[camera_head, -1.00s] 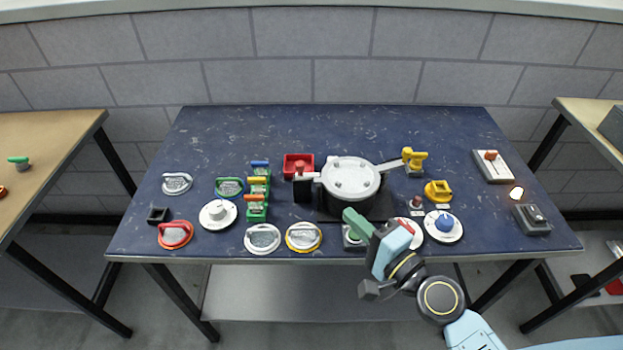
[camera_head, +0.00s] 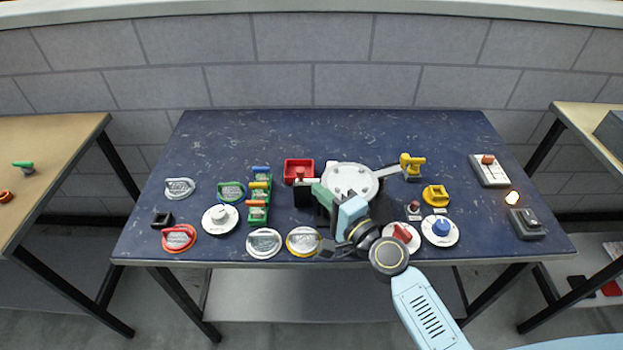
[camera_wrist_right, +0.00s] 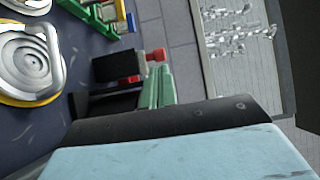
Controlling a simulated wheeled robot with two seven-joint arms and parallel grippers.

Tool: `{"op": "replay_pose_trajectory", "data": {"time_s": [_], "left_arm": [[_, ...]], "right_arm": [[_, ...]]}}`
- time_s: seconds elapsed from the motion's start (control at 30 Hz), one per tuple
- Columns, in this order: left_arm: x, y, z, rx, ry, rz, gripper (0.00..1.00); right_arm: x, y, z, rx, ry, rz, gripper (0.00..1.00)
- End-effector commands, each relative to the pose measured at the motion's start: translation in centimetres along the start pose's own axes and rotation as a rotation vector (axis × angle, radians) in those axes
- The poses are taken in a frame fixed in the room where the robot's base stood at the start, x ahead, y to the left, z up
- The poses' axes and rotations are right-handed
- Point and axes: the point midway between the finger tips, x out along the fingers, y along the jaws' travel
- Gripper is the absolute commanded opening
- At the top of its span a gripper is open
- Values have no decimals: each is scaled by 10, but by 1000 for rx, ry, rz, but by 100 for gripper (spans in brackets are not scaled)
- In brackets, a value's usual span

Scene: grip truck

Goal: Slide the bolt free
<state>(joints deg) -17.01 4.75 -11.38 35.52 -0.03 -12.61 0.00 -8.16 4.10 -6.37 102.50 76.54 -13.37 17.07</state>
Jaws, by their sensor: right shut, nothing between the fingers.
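A black upright block (camera_head: 303,194) stands left of a pot with a silver lid (camera_head: 351,178). A small red knob (camera_head: 299,173) shows at the top of the block; I cannot tell whether it is the bolt. My right gripper (camera_head: 319,191) comes in from the lower right over the front of the pot, its green fingers together and empty, pointing at the block. In the right wrist view the green fingers (camera_wrist_right: 161,80) lie close to the red knob (camera_wrist_right: 156,54) and the black block (camera_wrist_right: 118,65); contact cannot be told. My left gripper is not in view.
A red open box (camera_head: 291,166) sits behind the block. Green stands with coloured bars (camera_head: 258,197) are to its left. Round lids (camera_head: 264,243) lie in front. A yellow clamp (camera_head: 412,165) is at the pot's right. The back of the blue table (camera_head: 300,125) is clear.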

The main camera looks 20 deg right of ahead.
Motion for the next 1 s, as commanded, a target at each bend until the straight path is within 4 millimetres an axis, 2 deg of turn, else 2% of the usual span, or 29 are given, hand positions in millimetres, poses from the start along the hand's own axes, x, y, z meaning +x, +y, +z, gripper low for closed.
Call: {"op": "replay_pose_trajectory", "data": {"time_s": [0.1, 0.23, 0.4, 0.73, 1.0], "left_arm": [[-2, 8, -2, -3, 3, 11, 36], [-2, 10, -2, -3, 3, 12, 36], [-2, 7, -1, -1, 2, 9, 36], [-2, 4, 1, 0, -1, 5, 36], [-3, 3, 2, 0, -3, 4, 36]], "right_arm": [[20, -1, 0, 1, 0, -1, 0], [33, 0, 0, 0, 0, 0, 0], [40, 0, 0, 0, 0, 0, 0], [41, 0, 1, 0, 0, 1, 0], [59, 0, 26, 1, -1, -1, 0]]}}
